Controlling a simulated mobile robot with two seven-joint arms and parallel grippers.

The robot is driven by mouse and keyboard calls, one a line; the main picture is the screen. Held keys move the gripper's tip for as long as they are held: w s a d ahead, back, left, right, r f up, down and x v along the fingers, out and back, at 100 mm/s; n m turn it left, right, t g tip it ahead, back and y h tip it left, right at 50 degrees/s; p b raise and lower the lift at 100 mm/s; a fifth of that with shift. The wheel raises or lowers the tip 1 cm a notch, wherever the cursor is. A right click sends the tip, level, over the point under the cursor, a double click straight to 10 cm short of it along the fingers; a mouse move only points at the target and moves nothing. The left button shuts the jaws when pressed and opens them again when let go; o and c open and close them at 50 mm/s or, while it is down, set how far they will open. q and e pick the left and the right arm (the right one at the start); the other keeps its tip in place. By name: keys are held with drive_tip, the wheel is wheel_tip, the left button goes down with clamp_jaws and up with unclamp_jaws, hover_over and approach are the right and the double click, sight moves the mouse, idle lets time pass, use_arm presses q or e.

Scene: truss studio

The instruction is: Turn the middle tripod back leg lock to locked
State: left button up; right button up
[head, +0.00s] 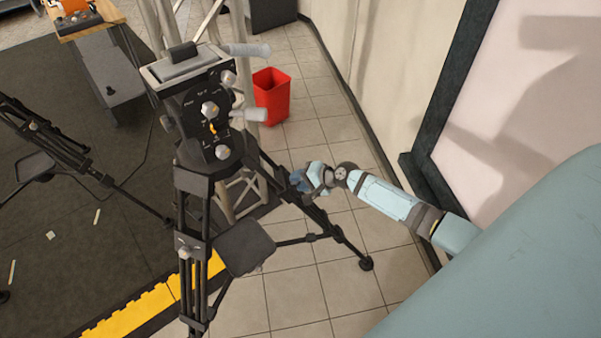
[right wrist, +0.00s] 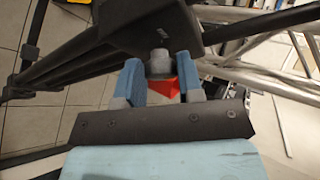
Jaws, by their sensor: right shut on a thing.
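The middle tripod (head: 208,182) stands upright, with a black head and grey knobs on top. Its back leg (head: 338,232) slants down to the right onto the tiles. My right gripper (head: 300,182) is at the upper part of this leg. In the right wrist view, my right gripper's blue fingers (right wrist: 159,78) are on either side of a grey lock knob (right wrist: 158,62) under a black leg bracket (right wrist: 150,25), shut on it. Whether the lock is turned to locked cannot be read. The knob is hidden in the head view. My left gripper is not in view.
A red bin (head: 271,96) stands behind the tripod near the wall. A dark flat pad (head: 245,247) sits by the tripod's front leg. Another tripod (head: 60,150) is at the left. A silver truss (right wrist: 265,75) is close by. Tiled floor is clear at the front right.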

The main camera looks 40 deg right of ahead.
idle(0.5)
drive_tip(key=o, duration=0.9)
drive_tip(key=v, duration=1.3)
drive_tip(key=shift+s+d+r+b, duration=0.15)
drive_tip(key=shift+r+b, duration=0.2)
drive_tip(key=s+a+f+n+h, duration=0.1)
drive_tip(key=s+a+n, duration=0.3)
drive_tip(key=a, duration=0.3)
drive_tip(key=s+a+f+n+h+p, duration=0.1)
drive_tip(key=s+a+f+n, duration=0.1)
drive_tip(key=s+a+n, duration=0.3)
drive_tip(key=s+a+f+n+t+h, duration=0.1)
drive_tip(key=s+a+n, duration=0.4)
drive_tip(key=a, duration=0.5)
drive_tip(key=shift+s+a+f+p, duration=0.2)
drive_tip(key=shift+s, duration=0.45)
drive_tip(key=shift+s+a+f+p, duration=0.15)
drive_tip(key=shift+s+a+f, duration=0.1)
drive_tip(key=shift+s, duration=0.35)
